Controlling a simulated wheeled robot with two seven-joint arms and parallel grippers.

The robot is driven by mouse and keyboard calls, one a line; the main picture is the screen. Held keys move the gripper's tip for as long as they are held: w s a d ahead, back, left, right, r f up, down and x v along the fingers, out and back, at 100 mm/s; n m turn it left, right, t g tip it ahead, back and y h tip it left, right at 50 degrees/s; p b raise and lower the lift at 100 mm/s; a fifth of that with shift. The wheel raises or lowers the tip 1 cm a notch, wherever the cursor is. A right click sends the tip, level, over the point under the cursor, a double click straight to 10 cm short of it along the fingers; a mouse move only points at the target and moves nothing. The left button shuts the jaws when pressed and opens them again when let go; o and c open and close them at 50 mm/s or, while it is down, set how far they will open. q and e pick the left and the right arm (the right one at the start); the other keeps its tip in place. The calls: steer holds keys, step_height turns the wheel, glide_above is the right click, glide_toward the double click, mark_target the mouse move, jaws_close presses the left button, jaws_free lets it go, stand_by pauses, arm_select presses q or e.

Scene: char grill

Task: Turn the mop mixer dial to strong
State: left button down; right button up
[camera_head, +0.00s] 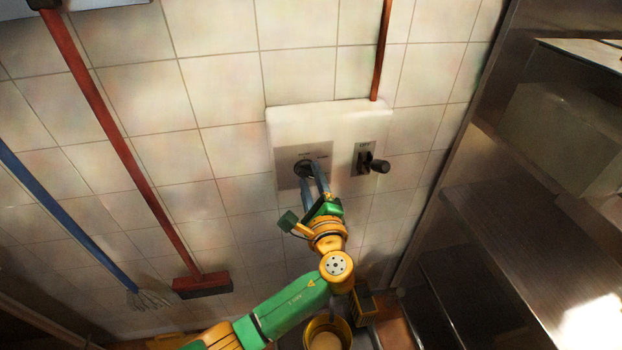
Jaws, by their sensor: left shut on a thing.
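The mop mixer dial (304,168) is a dark round knob on a grey plate (287,180), set on a white wall panel (290,122). My left gripper (311,172) reaches up to it from below, with its fingers shut on the dial. The fingers cover part of the dial, and the plate's small labels are too small to read. A black lever handle (379,165) sits on a second plate to the right of the dial. My right gripper does not show.
A red broom (127,155) and a blue mop (62,217) hang along the tiled wall at left. A red pipe (381,50) runs up from the panel. Metal shelves (530,240) stand at right. A yellow bucket (327,335) is below.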

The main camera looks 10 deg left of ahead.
arm_select(q)
steer(key=shift+c, duration=1.7)
jaws_free()
steer(key=b+v, duration=0.2)
steer(key=v, duration=0.5)
